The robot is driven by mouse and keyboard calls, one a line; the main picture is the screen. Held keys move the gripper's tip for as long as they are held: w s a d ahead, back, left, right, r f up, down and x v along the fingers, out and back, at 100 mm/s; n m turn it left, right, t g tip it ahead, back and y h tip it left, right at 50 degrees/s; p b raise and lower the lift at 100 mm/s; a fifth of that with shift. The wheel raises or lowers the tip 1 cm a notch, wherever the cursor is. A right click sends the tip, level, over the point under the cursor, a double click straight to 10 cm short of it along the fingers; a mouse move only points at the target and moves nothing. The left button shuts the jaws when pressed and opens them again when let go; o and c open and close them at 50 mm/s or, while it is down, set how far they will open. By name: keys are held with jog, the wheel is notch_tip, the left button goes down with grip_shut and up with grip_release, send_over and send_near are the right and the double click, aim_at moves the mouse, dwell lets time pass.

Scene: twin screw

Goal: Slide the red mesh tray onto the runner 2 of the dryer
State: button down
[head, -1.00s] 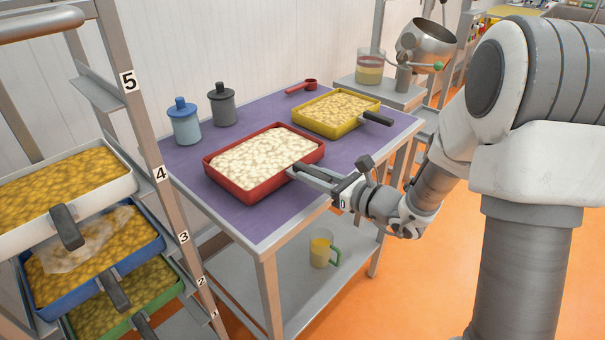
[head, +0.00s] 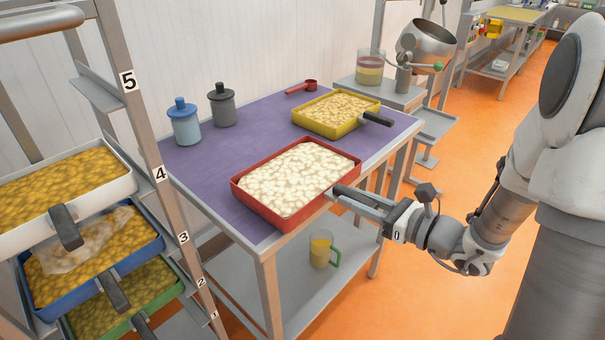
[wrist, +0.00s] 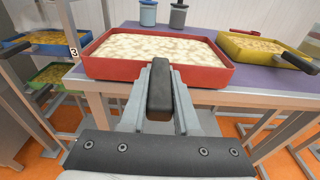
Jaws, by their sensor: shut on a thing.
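The red tray (head: 312,206), filled with pale pieces, is at the front edge of the purple table top, its near side reaching past the edge. I cannot tell whether it still touches the table. My gripper (head: 340,190) is shut on the tray's dark handle; the wrist view shows the handle (wrist: 159,92) between the two fingers and the red tray (wrist: 210,75) ahead. The dryer rack (head: 150,130) stands at the left with numbered runners. The label for runner 2 (head: 201,281) is low on its post; the green tray (head: 150,285) sits near that height.
White (head: 125,198) and blue (head: 155,245) trays occupy higher runners, their handles sticking out. The yellow tray (head: 352,126), blue jar (head: 184,122), grey jar (head: 222,105) and red scoop (head: 302,87) are on the table (head: 205,185). A jug (head: 321,250) stands on the lower shelf. Orange floor is open at right.

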jog(key=f+v, duration=0.1)
jog(key=v, duration=0.9)
jog(key=shift+s+d, duration=0.25)
jog(key=shift+d, duration=0.05)
jog(key=shift+f, duration=0.1)
